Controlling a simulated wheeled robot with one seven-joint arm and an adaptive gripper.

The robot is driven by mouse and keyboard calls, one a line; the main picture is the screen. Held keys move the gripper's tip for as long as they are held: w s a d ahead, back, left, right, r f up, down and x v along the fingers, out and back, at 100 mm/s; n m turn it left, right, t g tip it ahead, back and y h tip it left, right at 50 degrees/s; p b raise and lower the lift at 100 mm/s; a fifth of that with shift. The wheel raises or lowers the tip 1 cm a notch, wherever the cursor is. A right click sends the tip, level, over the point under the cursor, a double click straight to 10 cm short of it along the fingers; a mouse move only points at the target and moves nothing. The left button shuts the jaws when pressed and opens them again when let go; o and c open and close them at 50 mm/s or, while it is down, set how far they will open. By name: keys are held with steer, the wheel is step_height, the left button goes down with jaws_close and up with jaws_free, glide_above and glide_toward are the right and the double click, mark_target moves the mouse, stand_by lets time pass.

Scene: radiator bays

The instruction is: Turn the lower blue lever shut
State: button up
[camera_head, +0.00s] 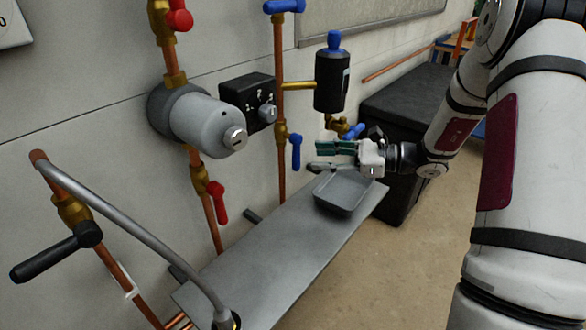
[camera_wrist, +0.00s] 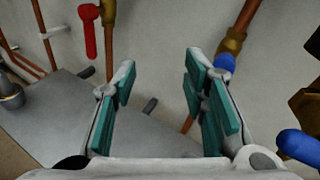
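The lower blue lever (camera_head: 296,152) hangs down beside a vertical copper pipe, from a brass valve (camera_head: 281,135), roughly in line with the pipe. In the wrist view the top of this lever (camera_wrist: 225,63) shows just beyond my right-hand finger, which hides the rest. My gripper (camera_head: 318,157) is open and empty, with its green-padded fingers to the right of the lever in the head view. In the wrist view the gap between the fingers (camera_wrist: 163,85) holds only wall and shelf behind. I cannot tell whether a finger touches the lever.
An upper blue lever (camera_head: 285,6) sits crosswise on the same pipe. Another blue lever (camera_head: 354,131) is under the black canister (camera_head: 332,80), close above my gripper. Red levers (camera_head: 220,200) are to the left. A grey tray (camera_head: 340,192) stands on the metal shelf (camera_head: 262,262) below.

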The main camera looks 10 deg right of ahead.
mark_target(297, 158)
steer(key=w+d+f+m+t+h+b, duration=0.1)
steer(key=w+d+f+m+t+b, duration=0.35)
steer(key=f, duration=0.45)
steer(key=shift+m, duration=0.25)
steer(key=x, duration=0.8)
steer(key=w+b+x, duration=0.1)
steer(key=x, duration=0.3)
steer(key=shift+d, duration=0.4)
steer(key=shift+c, duration=0.4)
steer(key=shift+s, duration=0.1)
jaws_close()
